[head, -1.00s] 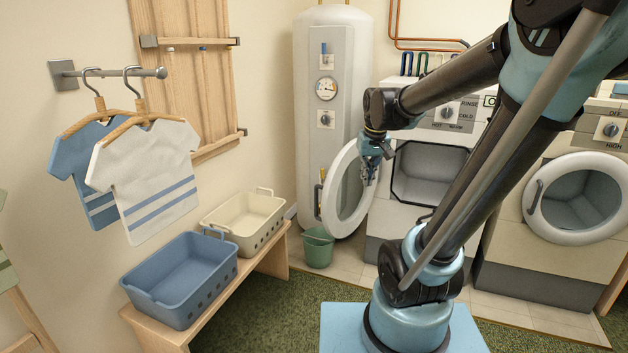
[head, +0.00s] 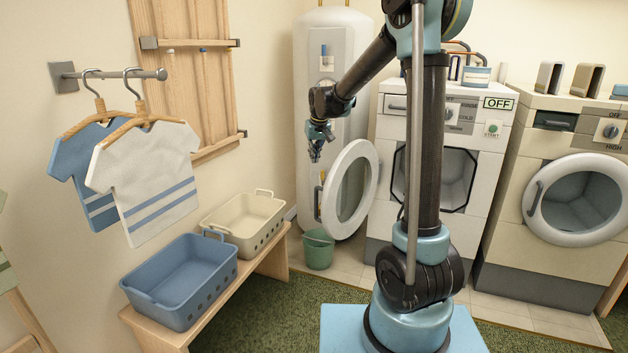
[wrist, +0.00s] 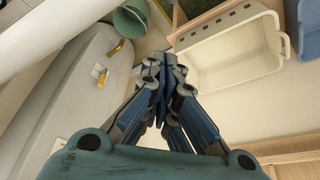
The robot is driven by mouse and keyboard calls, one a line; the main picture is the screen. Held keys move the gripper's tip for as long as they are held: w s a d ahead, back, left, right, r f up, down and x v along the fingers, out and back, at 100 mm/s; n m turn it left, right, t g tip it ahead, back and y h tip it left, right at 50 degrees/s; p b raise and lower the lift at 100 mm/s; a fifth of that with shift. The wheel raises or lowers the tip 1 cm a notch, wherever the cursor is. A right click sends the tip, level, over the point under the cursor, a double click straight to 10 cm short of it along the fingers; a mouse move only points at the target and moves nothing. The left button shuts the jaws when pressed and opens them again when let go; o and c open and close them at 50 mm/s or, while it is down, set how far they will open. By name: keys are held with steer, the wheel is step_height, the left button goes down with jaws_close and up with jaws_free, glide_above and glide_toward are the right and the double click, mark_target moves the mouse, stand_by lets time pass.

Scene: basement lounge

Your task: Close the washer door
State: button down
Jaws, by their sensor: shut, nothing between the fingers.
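The washer (head: 478,155) stands at the back, right of centre, partly hidden behind my arm. Its round white-rimmed door (head: 369,172) stands wide open, swung out to the left of the dark washer opening (head: 457,180). My gripper (head: 315,158) is shut and empty. In the head view it hangs just left of the door's upper left rim, in front of the tall boiler. In the wrist view the gripper (wrist: 168,88) has its fingers together with nothing between them. A white curved edge at the upper left there may be the door; I cannot tell.
The white boiler (head: 296,75) stands behind my gripper. A green bucket (head: 318,250) is on the floor below the door. A bench on the left holds a cream basket (head: 232,228) and a blue basket (head: 190,318). A dryer (head: 520,235) stands right of the washer.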

step_height(320, 180, down, 10)
steer(key=shift+s, duration=0.15)
stand_by(0.8)
steer(key=shift+s+a+f, duration=0.1)
